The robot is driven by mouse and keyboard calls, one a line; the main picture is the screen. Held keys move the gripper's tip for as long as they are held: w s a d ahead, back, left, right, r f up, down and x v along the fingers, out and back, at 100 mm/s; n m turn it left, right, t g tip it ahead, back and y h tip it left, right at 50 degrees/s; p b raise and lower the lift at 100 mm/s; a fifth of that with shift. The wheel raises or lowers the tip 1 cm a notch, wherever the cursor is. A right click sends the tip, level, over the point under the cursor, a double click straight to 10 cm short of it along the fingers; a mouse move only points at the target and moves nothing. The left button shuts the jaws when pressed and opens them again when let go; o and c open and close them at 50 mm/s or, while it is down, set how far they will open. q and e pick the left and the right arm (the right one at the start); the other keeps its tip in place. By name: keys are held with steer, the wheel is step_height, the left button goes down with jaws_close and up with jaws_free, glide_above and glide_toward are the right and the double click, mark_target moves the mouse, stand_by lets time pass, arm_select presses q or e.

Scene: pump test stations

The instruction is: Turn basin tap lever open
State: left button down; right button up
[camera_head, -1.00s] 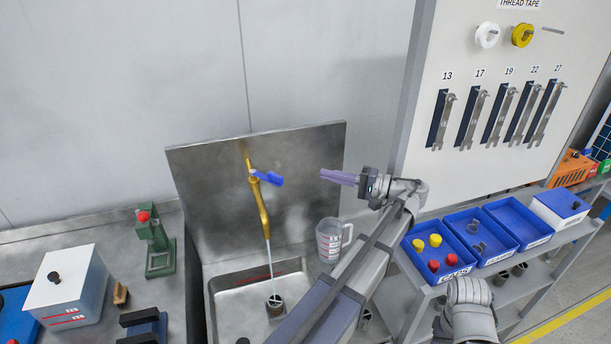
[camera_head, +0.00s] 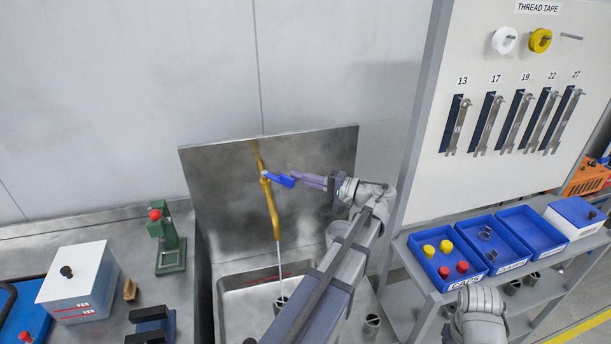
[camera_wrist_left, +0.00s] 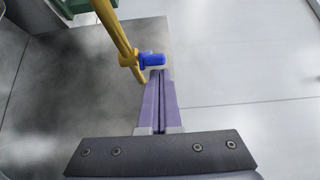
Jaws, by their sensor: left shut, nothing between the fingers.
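The basin tap (camera_head: 271,205) is a brass pipe in front of the steel splashback, with a blue lever (camera_head: 280,180) pointing right. A thin pale stream runs down from its spout into the basin (camera_head: 240,278). My left gripper (camera_head: 302,179) is shut and empty, its purple fingers pointing left at the lever's free end. In the left wrist view the blue lever (camera_wrist_left: 152,60) lies just beyond the tips of the closed fingers (camera_wrist_left: 158,75). The tips look to be at or against the lever; contact is not certain. My right gripper is not visible.
Behind the tap stands the splashback (camera_head: 325,155). A green press (camera_head: 170,242) and a white box (camera_head: 80,283) stand on the left bench. At right are a tool board (camera_head: 500,180) and blue bins (camera_head: 455,272).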

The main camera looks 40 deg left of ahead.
mark_target(291, 186)
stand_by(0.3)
arm_select(q)
steer(key=shift+s+d+m+t, duration=0.1)
steer(key=shift+s+m+t, duration=0.3)
steer(key=shift+s+t, duration=0.15)
steer(key=shift+s+t, duration=0.1)
steer(key=shift+t, duration=0.15)
steer(key=shift+s+m+t, duration=0.25)
steer(key=shift+m+t, duration=0.05)
steer(key=shift+s, duration=1.35)
steer(key=shift+s+a, duration=0.25)
steer(key=shift+s, duration=0.5)
steer(key=shift+w, duration=0.1)
